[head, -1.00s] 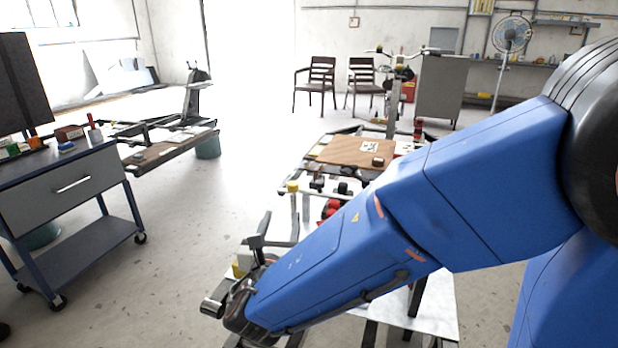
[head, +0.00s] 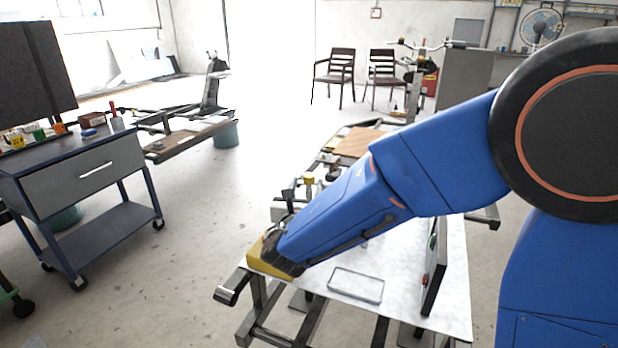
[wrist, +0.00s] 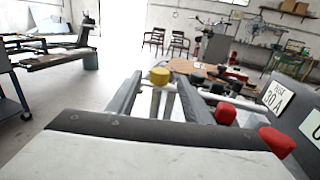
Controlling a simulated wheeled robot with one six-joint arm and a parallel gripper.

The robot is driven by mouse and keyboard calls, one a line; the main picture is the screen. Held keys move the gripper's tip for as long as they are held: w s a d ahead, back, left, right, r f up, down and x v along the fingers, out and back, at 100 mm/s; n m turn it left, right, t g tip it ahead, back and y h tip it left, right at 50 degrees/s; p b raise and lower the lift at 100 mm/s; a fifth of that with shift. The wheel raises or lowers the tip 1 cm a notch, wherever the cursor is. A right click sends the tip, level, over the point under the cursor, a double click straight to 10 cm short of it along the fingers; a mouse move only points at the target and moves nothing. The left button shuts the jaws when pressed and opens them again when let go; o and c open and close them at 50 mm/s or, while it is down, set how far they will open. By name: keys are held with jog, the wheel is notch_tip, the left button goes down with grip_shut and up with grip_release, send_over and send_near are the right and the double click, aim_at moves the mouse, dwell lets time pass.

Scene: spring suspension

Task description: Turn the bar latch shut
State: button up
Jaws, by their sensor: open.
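No bar latch can be made out for certain in either view. An upright dark panel (head: 434,268) stands on the right of the white table, seen nearly edge-on, with small red and green parts on its face. In the wrist view, a grey panel (wrist: 276,96) at the right carries a "FUSE 30 A" label, with two red knobs (wrist: 226,113) near it. My gripper (wrist: 158,88) shows as two dark grey fingers, apart, with nothing held between them. In the head view my arm hides the fingers. The gripper is left of the labelled panel, not touching it.
A yellow knob (wrist: 159,76) stands beyond the fingers. A blue cart (head: 100,235) stands left, with open floor between.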

aim_at(308, 179)
jog(key=shift+w+d, duration=0.2)
jog(key=shift+w, duration=2.55)
jog(key=c, duration=1.1)
